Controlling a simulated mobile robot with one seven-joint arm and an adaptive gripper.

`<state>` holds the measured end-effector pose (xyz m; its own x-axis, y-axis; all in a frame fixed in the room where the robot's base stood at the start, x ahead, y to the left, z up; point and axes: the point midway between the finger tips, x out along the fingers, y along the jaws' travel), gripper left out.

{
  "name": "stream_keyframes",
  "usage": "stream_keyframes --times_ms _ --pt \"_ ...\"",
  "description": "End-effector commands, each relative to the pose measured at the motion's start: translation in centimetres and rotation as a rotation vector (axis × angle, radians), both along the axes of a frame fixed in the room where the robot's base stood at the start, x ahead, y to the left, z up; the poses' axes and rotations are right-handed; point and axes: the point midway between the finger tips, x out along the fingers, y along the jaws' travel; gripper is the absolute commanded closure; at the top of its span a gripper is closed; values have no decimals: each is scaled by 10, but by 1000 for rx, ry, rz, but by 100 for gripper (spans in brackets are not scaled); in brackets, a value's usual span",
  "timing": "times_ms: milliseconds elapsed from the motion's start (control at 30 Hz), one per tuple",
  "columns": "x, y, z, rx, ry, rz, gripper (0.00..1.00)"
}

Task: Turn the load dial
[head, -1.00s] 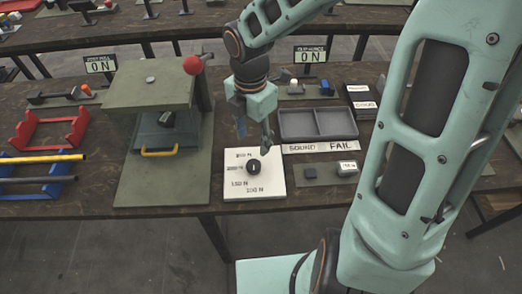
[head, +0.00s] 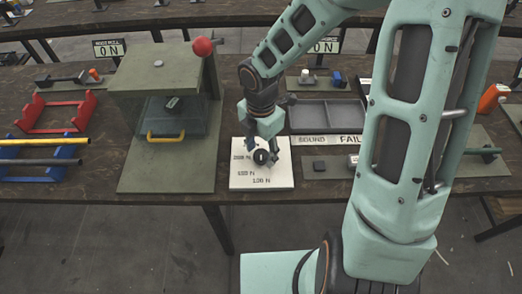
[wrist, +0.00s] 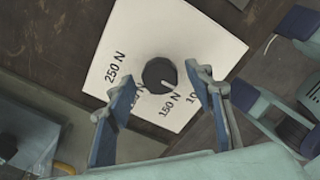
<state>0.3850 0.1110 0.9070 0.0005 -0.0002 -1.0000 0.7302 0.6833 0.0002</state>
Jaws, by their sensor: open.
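The load dial (head: 261,157) is a round black knob with a pale pointer mark. It sits on a white plate (head: 240,178) printed with newton values. In the wrist view the dial (wrist: 160,74) stands in front of and between my fingers, its mark pointing towards the lower right, near the 150 N label. My gripper (head: 262,150) is open, pointing down over the plate. In the wrist view its two blue fingers (wrist: 157,95) are spread to either side of the dial. One label is partly hidden by the left finger.
A green press (head: 155,80) with a red ball lever (head: 203,46) stands left of the plate. A grey tray (head: 325,114) with SOUND and FAIL labels is to the right, beside small dark blocks. Red (head: 58,115) and blue racks lie at far left.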

Motion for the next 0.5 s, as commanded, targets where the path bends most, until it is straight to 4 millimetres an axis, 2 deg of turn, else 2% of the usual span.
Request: stream_keyframes --times_ms 100,400,467,500 --pt "0 0 0 0 0 0 54" --pt "0 0 0 -1 1 -1 87" --pt "0 0 0 -1 1 -1 94" --pt "0 0 0 -1 1 -1 94"
